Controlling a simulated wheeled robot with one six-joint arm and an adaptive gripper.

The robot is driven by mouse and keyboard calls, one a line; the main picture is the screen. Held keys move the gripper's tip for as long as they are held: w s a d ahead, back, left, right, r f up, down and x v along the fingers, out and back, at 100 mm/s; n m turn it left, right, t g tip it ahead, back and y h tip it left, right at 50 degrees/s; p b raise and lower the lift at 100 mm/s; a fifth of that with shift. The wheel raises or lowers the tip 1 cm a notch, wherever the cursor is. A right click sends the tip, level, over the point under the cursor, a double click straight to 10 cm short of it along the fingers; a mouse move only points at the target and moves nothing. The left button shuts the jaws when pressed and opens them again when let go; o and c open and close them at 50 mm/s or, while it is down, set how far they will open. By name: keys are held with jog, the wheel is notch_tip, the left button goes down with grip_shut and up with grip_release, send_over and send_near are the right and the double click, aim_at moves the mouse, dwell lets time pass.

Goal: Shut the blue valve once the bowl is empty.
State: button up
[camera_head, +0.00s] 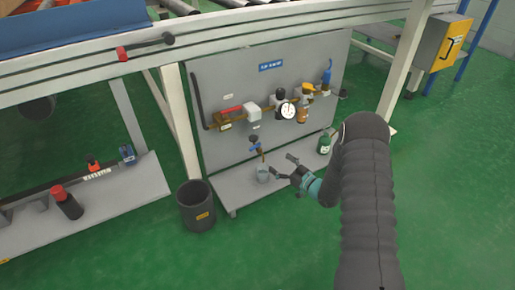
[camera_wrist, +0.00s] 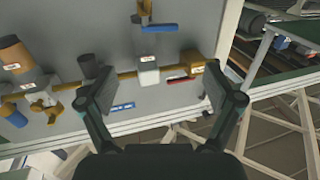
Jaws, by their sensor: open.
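A blue-handled valve (camera_head: 254,141) is low on the grey panel, above a small pale container (camera_head: 263,172) on the shelf. Its blue handle (camera_wrist: 160,28) is at the top of the wrist view. An amber bowl (camera_head: 302,114) hangs from the pipe run right of the gauge; it also shows in the wrist view (camera_wrist: 12,55). I cannot tell whether the bowl or the container holds liquid. Another blue handle (camera_head: 327,75) is at the pipe's right end. My gripper (camera_head: 283,165) is open and empty, in front of the panel near the container; its fingers (camera_wrist: 160,88) are spread in the wrist view.
The pipe run carries a round gauge (camera_head: 288,111), a white block (camera_head: 252,111) and a red lever (camera_head: 231,111). A green bottle (camera_head: 324,145) stands on the shelf (camera_head: 230,193). A dark bin (camera_head: 197,207) stands on the floor left of it. White frame legs flank the panel.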

aim_at(256, 147)
jog(key=b+x, duration=0.1)
jog(key=x, duration=1.2)
jog(key=c, duration=1.1)
jog(key=shift+c, duration=0.2)
jog(key=shift+a, duration=0.1)
jog(key=shift+a+m+t+h+b, duration=0.1)
jog(key=shift+m+t+h+b, duration=0.3)
jog(key=shift+t, duration=0.1)
jog(key=shift+w+a+r+m+t+h+b, duration=0.1)
jog(key=shift+m+t+h+b, duration=0.1)
jog(key=shift+m+t+h, duration=0.4)
jog(key=shift+a+m+t+h+b, duration=0.15)
jog(key=shift+m+t+h, duration=0.25)
jog(key=shift+h, duration=0.3)
jog(key=shift+d, duration=0.1)
